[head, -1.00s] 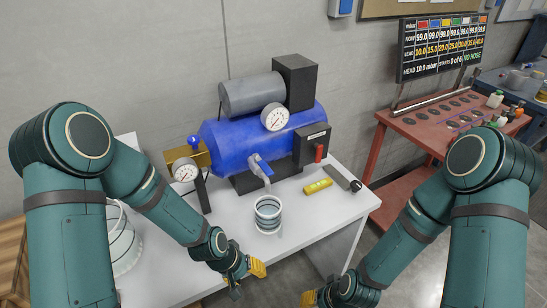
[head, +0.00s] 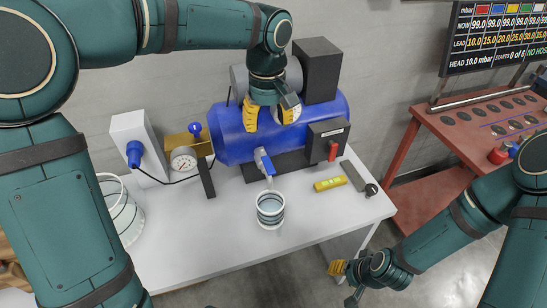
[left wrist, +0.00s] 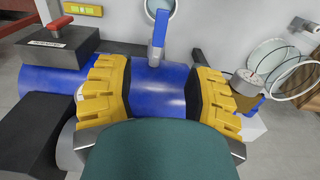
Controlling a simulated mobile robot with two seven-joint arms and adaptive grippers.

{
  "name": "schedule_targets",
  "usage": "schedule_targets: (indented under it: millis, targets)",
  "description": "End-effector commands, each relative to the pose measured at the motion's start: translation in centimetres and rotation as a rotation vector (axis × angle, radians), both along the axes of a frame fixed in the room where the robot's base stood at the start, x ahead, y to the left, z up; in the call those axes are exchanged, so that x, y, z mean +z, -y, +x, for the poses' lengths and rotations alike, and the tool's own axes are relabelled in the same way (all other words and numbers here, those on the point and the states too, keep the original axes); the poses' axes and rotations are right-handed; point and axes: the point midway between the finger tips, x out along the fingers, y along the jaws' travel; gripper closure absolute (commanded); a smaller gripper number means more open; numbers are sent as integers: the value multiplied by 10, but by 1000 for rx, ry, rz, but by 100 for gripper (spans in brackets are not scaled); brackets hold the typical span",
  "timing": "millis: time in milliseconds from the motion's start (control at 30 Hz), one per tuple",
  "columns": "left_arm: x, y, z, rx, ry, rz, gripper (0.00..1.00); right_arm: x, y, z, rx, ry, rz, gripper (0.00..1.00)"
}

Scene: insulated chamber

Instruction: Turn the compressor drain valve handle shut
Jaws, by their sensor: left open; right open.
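The drain valve's blue handle (head: 264,163) is on the front of the blue compressor tank (head: 228,133), above a clear ringed cup (head: 270,209). In the left wrist view the handle (left wrist: 159,35) points away from the tank toward the cup (left wrist: 160,8), between and beyond the fingertips. My left gripper (head: 270,117) is open and empty, over the tank above the handle and apart from it. Its yellow fingers also frame the tank in the left wrist view (left wrist: 160,80). My right gripper (head: 344,281) is open and empty, low in front of the table's right side.
A black box with a red switch (head: 333,150) is right of the valve. A yellow level (head: 329,184) lies on the white table (head: 225,240). A gauge (head: 183,159) on a brass block and a blue-plugged white box (head: 137,140) stand left. A red bench (head: 455,130) is at right.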

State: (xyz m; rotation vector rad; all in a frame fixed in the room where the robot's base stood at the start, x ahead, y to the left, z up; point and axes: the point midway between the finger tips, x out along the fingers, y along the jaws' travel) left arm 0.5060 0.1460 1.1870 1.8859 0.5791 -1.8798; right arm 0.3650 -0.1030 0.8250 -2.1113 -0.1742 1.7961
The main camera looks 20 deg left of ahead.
Motion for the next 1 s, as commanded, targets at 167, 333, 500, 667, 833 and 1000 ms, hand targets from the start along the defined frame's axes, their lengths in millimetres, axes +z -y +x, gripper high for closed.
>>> schedule_targets:
  millis: [167, 333, 500, 667, 833, 1000]
  targets:
    - [-32, 0, -1, -2, -6, 0, 47, -6, 0, -2, 4, -4, 1, 53]
    - [-66, 0, -1, -2, -7, 0, 47, -11, -1, -3, 6, -8, 2, 53]
    - [-98, 0, -1, -3, -7, -1, 47, -15, -1, -5, 9, -11, 2, 53]
    - [-119, 0, 0, -4, -4, -1, 47, -17, -1, -6, 11, -14, 3, 53]
    - [-130, 1, -1, -3, -3, -3, 47, -19, -1, -6, 11, -15, 4, 53]
    - [-132, 0, -1, -3, -2, -3, 47, -19, -1, -7, 11, -15, 4, 53]
